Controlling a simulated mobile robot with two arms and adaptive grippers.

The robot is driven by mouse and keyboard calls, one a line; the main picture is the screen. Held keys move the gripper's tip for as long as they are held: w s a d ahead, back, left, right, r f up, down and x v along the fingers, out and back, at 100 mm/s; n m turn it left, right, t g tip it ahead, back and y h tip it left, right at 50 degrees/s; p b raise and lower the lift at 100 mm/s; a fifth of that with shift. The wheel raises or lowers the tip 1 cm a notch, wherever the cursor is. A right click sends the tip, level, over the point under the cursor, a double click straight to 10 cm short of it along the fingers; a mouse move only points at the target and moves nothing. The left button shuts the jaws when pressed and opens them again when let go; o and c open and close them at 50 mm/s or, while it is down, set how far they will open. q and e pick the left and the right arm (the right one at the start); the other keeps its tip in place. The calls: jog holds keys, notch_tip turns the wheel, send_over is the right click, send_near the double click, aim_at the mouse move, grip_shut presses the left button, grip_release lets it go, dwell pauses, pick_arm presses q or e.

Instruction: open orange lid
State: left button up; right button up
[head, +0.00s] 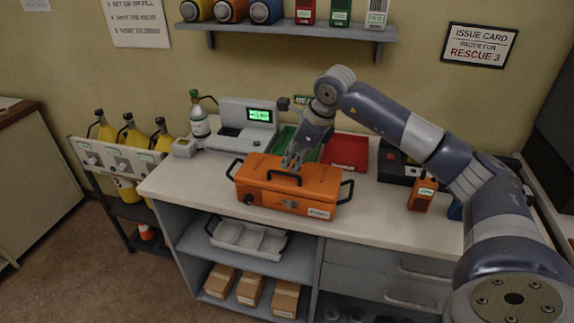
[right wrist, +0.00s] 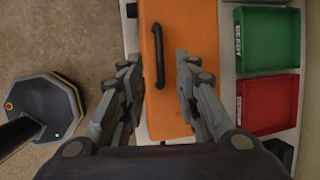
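The orange case (head: 286,193) stands on the counter with its orange lid (head: 262,168) closed. The lid has a dark handle (head: 284,177) on top, and latches show on the front. My right gripper (head: 291,163) is over the lid, just behind the handle in the head view. I cannot tell whether a finger touches the lid. My left gripper is not in view.
A green tray (head: 295,142) and a red tray (head: 346,152) sit behind the case. A scale-like device (head: 245,125) and a bottle (head: 199,118) stand at left. An orange radio (head: 423,194) stands at right. Bare counter (head: 180,180) lies left of the case.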

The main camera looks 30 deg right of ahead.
aim_at(284, 173)
jog(key=p+x, duration=0.1)
jog(key=x, duration=0.4)
jog(key=shift+w+f, duration=0.15)
jog(key=shift+f, duration=0.15)
grip_shut()
